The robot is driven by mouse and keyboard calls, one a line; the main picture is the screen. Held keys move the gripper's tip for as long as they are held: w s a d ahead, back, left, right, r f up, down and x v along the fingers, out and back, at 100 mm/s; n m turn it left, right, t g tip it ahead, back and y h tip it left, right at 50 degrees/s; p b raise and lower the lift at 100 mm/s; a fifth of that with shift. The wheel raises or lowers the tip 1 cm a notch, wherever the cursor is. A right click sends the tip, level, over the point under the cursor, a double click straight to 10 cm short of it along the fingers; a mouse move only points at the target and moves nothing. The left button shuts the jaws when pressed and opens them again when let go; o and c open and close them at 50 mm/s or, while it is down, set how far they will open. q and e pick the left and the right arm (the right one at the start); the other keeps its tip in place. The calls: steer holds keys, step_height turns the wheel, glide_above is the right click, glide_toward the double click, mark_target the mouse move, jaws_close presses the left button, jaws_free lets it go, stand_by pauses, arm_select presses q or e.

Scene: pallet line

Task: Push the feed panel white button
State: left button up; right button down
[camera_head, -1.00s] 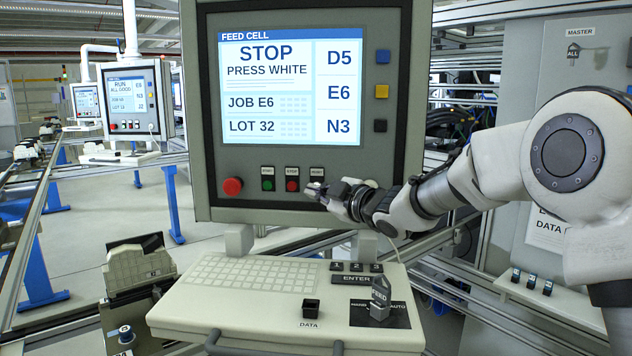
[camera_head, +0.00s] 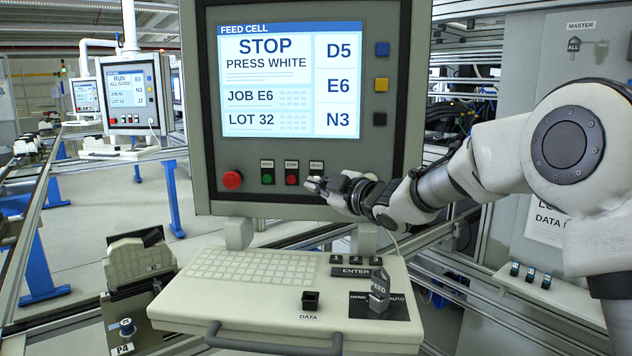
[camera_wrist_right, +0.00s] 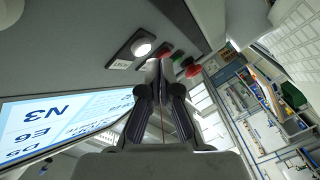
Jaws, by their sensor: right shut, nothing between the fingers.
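The feed panel (camera_head: 300,206) is a grey box with a lit screen (camera_head: 290,80) reading "STOP PRESS WHITE". Along its lower edge are a large red button (camera_head: 232,180), a green button (camera_head: 267,179) and a smaller red button (camera_head: 292,180). The white button (camera_wrist_right: 141,47) shows in the right wrist view, round and pale in a dark plate. In the head view my gripper hides it below its label. My right gripper (camera_head: 312,185) is shut and empty, its tips in front of that spot. In the wrist view the tips (camera_wrist_right: 159,68) appear just beside the button; contact cannot be told. My left gripper is out of view.
Blue, yellow and black buttons (camera_head: 381,84) line the screen's right side. Rails and similar panels stand at left; a MASTER cabinet (camera_head: 580,60) is at right.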

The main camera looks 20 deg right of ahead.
stand_by(0.3)
steer(key=shift+w+d+p, duration=0.2)
steer(key=shift+w+p, duration=0.15)
steer(key=shift+w, duration=0.05)
steer(key=shift+w+d+r+p, duration=0.1)
steer(key=shift+w+d+p, duration=0.1)
steer(key=shift+w+p, duration=0.25)
stand_by(0.6)
steer(key=shift+s, duration=0.1)
steer(key=shift+s+a+b, duration=0.4)
steer(key=shift+s+b, duration=0.3)
steer(key=shift+s, duration=0.05)
